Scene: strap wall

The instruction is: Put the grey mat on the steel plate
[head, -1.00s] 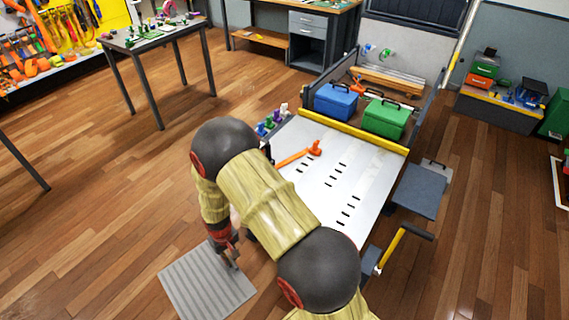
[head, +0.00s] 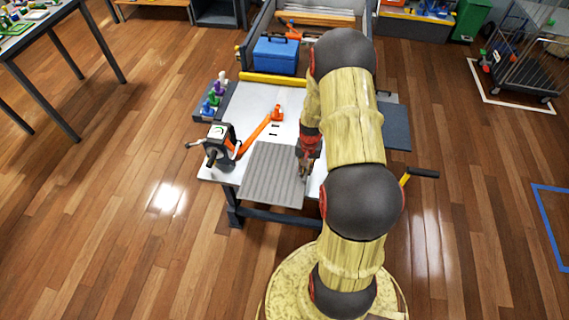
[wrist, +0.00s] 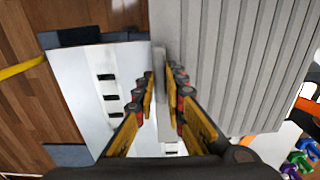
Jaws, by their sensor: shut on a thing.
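The grey mat (head: 270,178) is a ribbed flat square. My gripper (head: 304,172) is shut on its right edge. The mat is over the front left part of the steel plate (head: 246,102), and its near edge reaches past the plate's front edge. I cannot tell whether it touches the plate. In the wrist view the mat (wrist: 240,60) is to the right of my gripper (wrist: 162,95), with the pale slotted plate (wrist: 82,90) below and to the left. My arm hides the plate's right part in the head view.
An orange-handled tool (head: 258,132) lies on the plate beside a grey and black device (head: 218,148) at the left corner. A yellow bar (head: 272,80) and a blue box (head: 275,55) are behind. Coloured pegs (head: 213,100) stand left. A black-gripped handle (head: 422,173) sticks out right.

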